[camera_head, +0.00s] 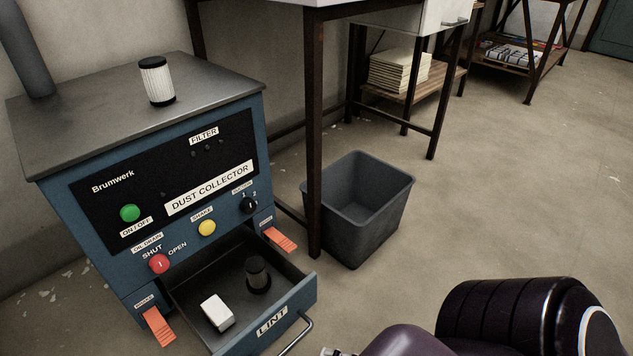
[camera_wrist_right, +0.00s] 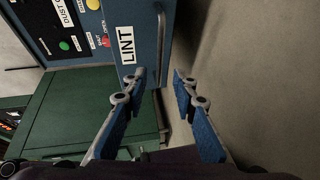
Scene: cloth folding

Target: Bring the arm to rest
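My right gripper (camera_wrist_right: 159,76) is open, with its two blue-padded fingers apart and nothing between the pads. Past its fingertips are the LINT drawer front (camera_wrist_right: 128,20) and its metal handle (camera_wrist_right: 160,45). In the head view, part of my arm (camera_head: 505,318) is at the bottom right; the fingers do not show there. The blue dust collector (camera_head: 85,235) stands at the left with its LINT drawer (camera_head: 305,292) pulled open. A white block (camera_head: 217,312) and a dark cylindrical filter (camera_head: 258,275) are in the drawer. My left gripper is not in view.
A white-and-black filter (camera_head: 157,81) stands on the collector's top. A grey bin (camera_head: 368,225) stands on the floor beside a table leg (camera_head: 314,140). A green cabinet (camera_wrist_right: 75,105) shows in the wrist view. The floor at right (camera_head: 500,190) is clear.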

